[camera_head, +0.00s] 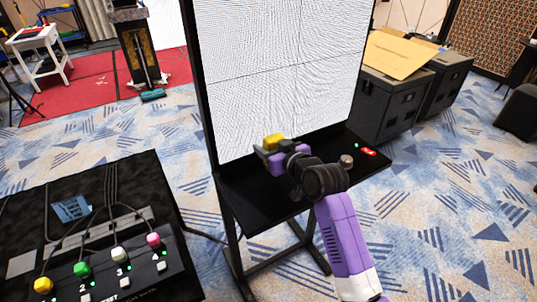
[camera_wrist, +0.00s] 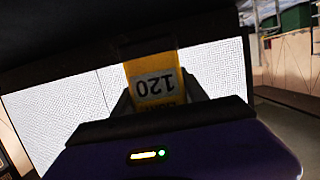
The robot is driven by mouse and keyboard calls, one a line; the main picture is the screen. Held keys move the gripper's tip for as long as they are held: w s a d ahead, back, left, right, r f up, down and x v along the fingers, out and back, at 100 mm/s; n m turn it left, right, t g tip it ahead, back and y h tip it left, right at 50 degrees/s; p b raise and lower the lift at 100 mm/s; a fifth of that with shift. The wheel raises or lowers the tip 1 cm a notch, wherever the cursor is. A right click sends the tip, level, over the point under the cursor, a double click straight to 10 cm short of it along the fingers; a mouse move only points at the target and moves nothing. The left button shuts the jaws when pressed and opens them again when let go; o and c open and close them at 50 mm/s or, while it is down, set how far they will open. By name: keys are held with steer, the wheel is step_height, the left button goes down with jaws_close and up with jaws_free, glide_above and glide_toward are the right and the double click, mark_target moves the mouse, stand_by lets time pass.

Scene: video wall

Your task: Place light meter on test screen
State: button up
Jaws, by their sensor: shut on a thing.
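My gripper (camera_head: 268,150) is shut on a yellow light meter (camera_head: 274,140) and holds it close to the lower part of the test screen (camera_head: 270,70). In the wrist view the meter (camera_wrist: 154,75) sits between the two dark fingers, with an upside-down "120" label facing the camera. The white, finely patterned screen (camera_wrist: 60,115) fills the background behind it. I cannot tell whether the meter touches the screen. The gripper is above the black shelf (camera_head: 243,184) at the screen's foot.
A red object (camera_head: 369,152) lies at the shelf's right end. A black table at the left carries a control panel (camera_head: 120,265) with coloured knobs and cables. Dark cases (camera_head: 395,95) stand behind the shelf at right. Patterned carpet (camera_head: 440,200) is clear at right.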

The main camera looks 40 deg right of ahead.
step_height(320, 180, down, 3)
steer(key=shift+f+p, duration=0.2)
steer(key=shift+p, duration=0.1)
steer(key=shift+w, duration=0.15)
steer(key=shift+f, duration=0.25)
steer(key=shift+f, duration=0.2)
steer(key=o, duration=1.5)
steer(key=shift+r, duration=0.1)
